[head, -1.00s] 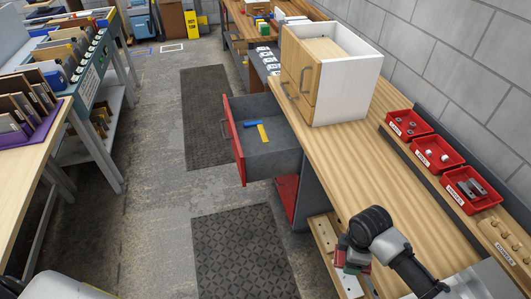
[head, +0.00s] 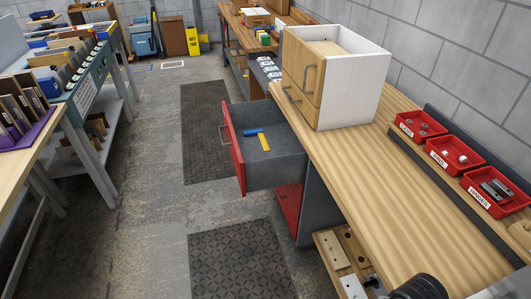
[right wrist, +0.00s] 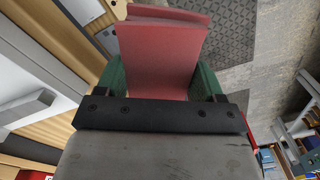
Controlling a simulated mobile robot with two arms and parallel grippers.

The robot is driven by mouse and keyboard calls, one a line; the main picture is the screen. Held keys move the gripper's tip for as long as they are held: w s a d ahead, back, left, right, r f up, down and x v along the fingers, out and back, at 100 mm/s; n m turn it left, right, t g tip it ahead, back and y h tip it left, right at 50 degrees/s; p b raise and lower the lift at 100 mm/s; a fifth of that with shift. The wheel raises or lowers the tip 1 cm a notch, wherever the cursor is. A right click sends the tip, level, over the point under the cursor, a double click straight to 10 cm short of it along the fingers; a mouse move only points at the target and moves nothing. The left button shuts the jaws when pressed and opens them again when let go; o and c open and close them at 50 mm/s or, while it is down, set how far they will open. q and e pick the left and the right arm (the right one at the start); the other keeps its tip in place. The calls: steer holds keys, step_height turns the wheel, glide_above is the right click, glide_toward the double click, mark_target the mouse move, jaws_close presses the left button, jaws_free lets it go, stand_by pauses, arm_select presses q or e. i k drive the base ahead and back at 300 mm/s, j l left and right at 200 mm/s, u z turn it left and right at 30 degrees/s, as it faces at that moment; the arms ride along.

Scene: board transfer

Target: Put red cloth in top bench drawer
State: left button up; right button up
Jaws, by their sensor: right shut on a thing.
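The red cloth (right wrist: 160,45) is a folded red piece in the right wrist view. My right gripper (right wrist: 160,80) is shut on it, with a green finger on either side. The cloth and the right fingers do not show in the head view. The top bench drawer (head: 232,148) stands pulled out from the left side of the workbench, with a red front and grey inside. A tool with a blue part and a yellow part (head: 264,143) lies in it, and much of its floor is bare. My left gripper is not in view.
A wooden cabinet with white sides (head: 352,88) stands on the workbench (head: 390,190) above the drawer. Red bins (head: 495,192) line the wall side. A lower red drawer front (head: 289,212) is below. A dark mat (head: 240,262) lies on open floor left of the bench.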

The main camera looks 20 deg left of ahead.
mark_target(262, 157)
steer(key=i+j, duration=1.25)
steer(key=i+z, duration=0.05)
